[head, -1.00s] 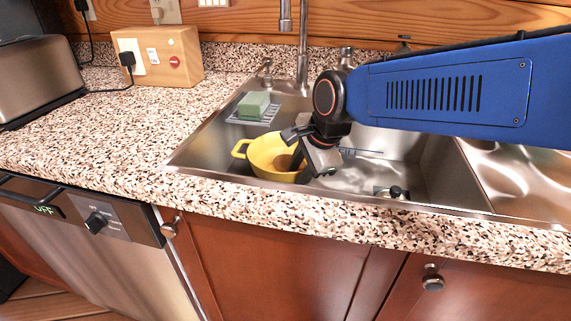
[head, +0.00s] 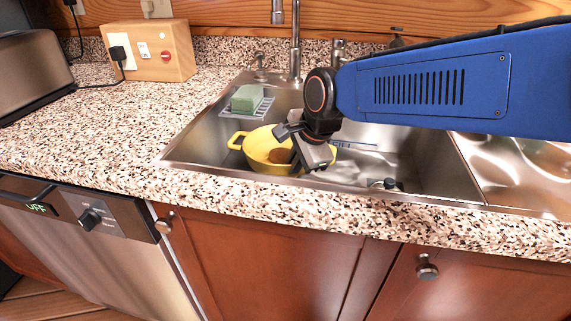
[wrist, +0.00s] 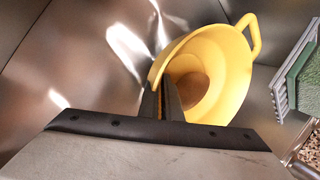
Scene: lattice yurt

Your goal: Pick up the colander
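The yellow colander (head: 262,141) sits in the left basin of the sink, with a loop handle on its left side. In the wrist view the colander (wrist: 232,75) shows its open inside, with a round brown thing (wrist: 193,88) in it. My gripper (head: 308,160) is at the colander's right side. In the wrist view my gripper's (wrist: 162,97) two fingers are close together, one on each side of the colander's wall, with a thin yellow-orange sliver between them. The fingertips and part of the rim are hidden.
A green sponge (head: 246,99) lies on a grey rack (head: 262,110) at the basin's back left. The faucet (head: 295,50) stands behind the sink. A dark drain fitting (head: 388,184) is to the right. Speckled counter (head: 110,130) surrounds the basin.

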